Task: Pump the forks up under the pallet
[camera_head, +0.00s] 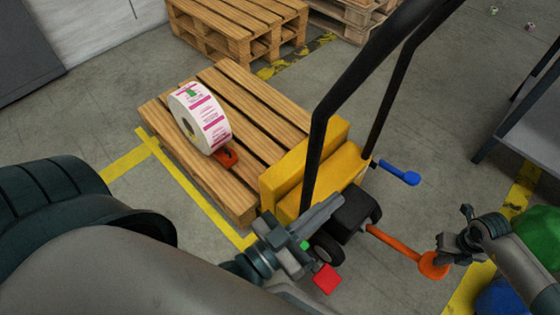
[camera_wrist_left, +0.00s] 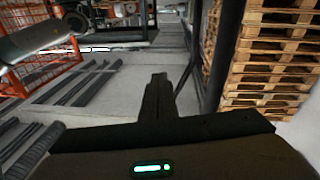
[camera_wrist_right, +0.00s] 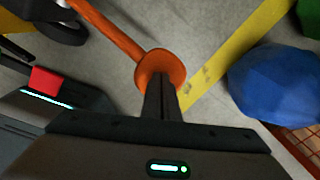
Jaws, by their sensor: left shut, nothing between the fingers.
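A wooden pallet (camera_head: 237,200) lies on the floor and carries a white label roll (camera_head: 201,118) with pink print. The yellow pallet jack (camera_head: 300,172) stands at its near end; its forks are hidden beneath the pallet. An orange pedal arm (camera_head: 393,245) reaches right from the jack and ends in a round orange pad (camera_head: 433,265). My right gripper (camera_head: 447,243) is at this pad; its fingers look shut and overlap the pad in the right wrist view (camera_wrist_right: 161,88). Contact is unclear. My left gripper (camera_head: 332,208) is shut and empty beside the jack's base and black handle (camera_head: 318,155).
A blue lever (camera_head: 400,173) sticks out right of the jack. Pallet stacks (camera_head: 240,25) stand behind. A grey table (camera_head: 525,130) is at the right, with green (camera_head: 540,235) and blue (camera_head: 503,297) objects at lower right. Yellow lines mark the floor.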

